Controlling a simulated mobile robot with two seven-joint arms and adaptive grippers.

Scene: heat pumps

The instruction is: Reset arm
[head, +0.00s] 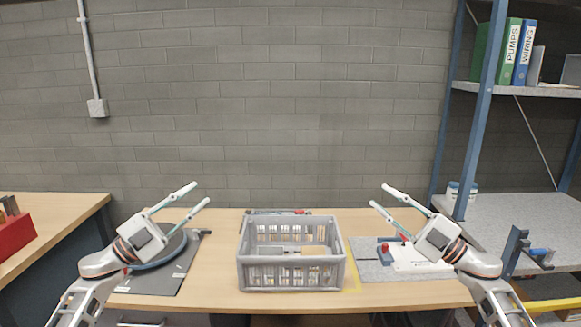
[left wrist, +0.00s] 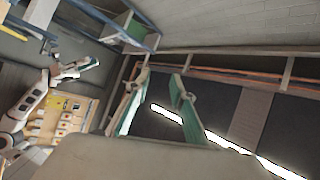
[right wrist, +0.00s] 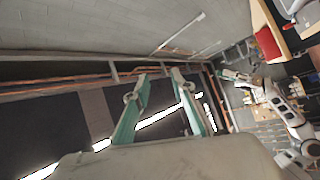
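My left gripper (head: 193,197) is raised above the left part of the table, with its two fingers spread and nothing between them. My right gripper (head: 379,196) is raised over the right part of the table, also spread and empty. Both point up and inward toward the middle. In the left wrist view the left fingers (left wrist: 160,93) stand apart against the ceiling. In the right wrist view the right fingers (right wrist: 158,90) stand apart the same way. Neither gripper touches anything.
A grey crate (head: 291,278) stands mid-table (head: 215,283) with items inside. A dark round thing on a grey mat (head: 160,281) is at left, partly behind my arm. A mat with a red-and-blue fixture (head: 387,250) is at right. A shelf rack (head: 481,100) stands at far right.

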